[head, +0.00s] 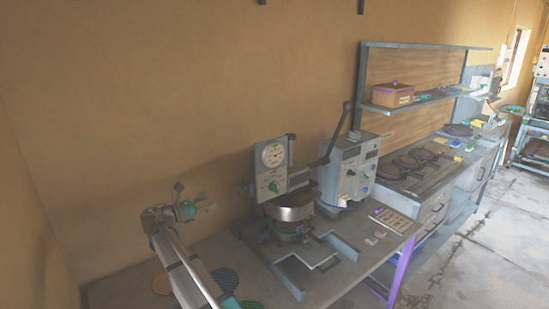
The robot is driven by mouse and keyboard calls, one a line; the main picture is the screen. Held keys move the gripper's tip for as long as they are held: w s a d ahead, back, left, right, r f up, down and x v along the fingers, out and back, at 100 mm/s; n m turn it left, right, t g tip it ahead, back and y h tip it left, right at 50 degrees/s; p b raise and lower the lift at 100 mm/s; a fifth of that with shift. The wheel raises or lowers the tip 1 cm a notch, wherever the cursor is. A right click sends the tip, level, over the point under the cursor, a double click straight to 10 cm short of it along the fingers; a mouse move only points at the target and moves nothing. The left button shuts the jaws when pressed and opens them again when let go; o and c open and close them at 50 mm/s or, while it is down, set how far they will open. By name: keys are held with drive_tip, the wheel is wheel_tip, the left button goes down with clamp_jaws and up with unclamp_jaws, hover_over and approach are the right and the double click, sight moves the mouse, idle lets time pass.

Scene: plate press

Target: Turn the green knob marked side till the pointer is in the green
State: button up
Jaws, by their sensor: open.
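A press (290,205) stands on the workbench, with a round white dial gauge (273,154) on its upright front panel. A green knob (273,187) sits low on that panel, under the dial. Any marking on the knobs, and the dial's pointer and green zone, are too small to read. My gripper (196,198) is open and empty, to the left of the press and apart from both knobs.
A long lever (335,140) rises to the right of the dial panel. The grey control box (348,165) stands beside the press. A metal rail frame (315,255) and small blocks (375,237) lie in front. Striped round pads (225,279) lie near my arm.

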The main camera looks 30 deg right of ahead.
drive_tip(key=shift+s+d+f, duration=0.1)
drive_tip(key=shift+d+f, duration=0.05)
drive_tip(key=shift+d, duration=0.05)
drive_tip(key=shift+c, duration=1.1)
drive_tip(key=s+d+f+m+t+y, duration=0.1)
drive_tip(key=s+d+f+m+y, duration=0.3)
drive_tip(key=d+f+m+y, duration=0.3)
drive_tip(key=s+d+f+m+y, duration=0.5)
drive_tip(key=f+m+y, duration=0.1)
drive_tip(key=f+m, duration=0.35)
drive_tip(key=s+d+r+n+t+y, duration=0.2)
drive_tip(key=s+d+r+n+t, duration=0.1)
drive_tip(key=n, duration=0.8)
drive_tip(key=s+d+r+n+t+y+p, duration=0.1)
drive_tip(key=s+d+r+n+t, duration=0.3)
drive_tip(key=r+n+t, duration=0.4)
drive_tip(key=s+d+r+n+t+y+p, duration=0.1)
drive_tip(key=s+d+r+n+t, duration=0.3)
drive_tip(key=n, duration=1.1)
wheel_tip(320, 180, up, 4)
drive_tip(key=shift+d+f+t+y, duration=0.1)
drive_tip(key=shift+d+t+y, duration=0.6)
drive_tip(key=shift+y, duration=0.1)
